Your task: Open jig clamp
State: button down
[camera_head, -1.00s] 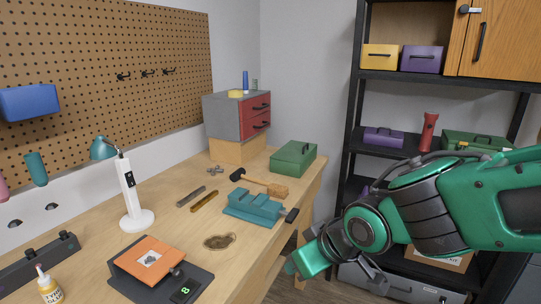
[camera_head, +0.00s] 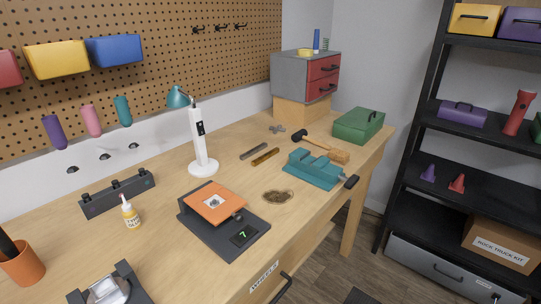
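No part is labelled as the jig clamp, so I cannot tell for sure which fixture it is. A dark fixture (camera_head: 76,297) with a silvery piece in it is cut off by the bottom edge at the lower left. A teal vise-like block (camera_head: 312,170) with a black handle (camera_head: 351,182) sits at the table's right front edge. A dark device (camera_head: 222,240) with an orange plate (camera_head: 215,203) and a green digit display stands at the front middle. My gripper is not in view.
The wooden workbench (camera_head: 110,240) also holds a white lamp (camera_head: 199,145), a glue bottle (camera_head: 130,212), a dark knobbed bar (camera_head: 118,193), an orange cup (camera_head: 22,263), a mallet (camera_head: 322,146) and a green box (camera_head: 358,126). A black shelf (camera_head: 405,165) stands right. Bare wood lies left of the orange-plated device.

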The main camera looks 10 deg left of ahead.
aim_at(233, 203)
jog(key=u, duration=0.6)
jog(key=k, duration=1.1)
jog(key=u, duration=0.45)
jog(key=i, duration=1.05)
jog(key=u, duration=0.05)
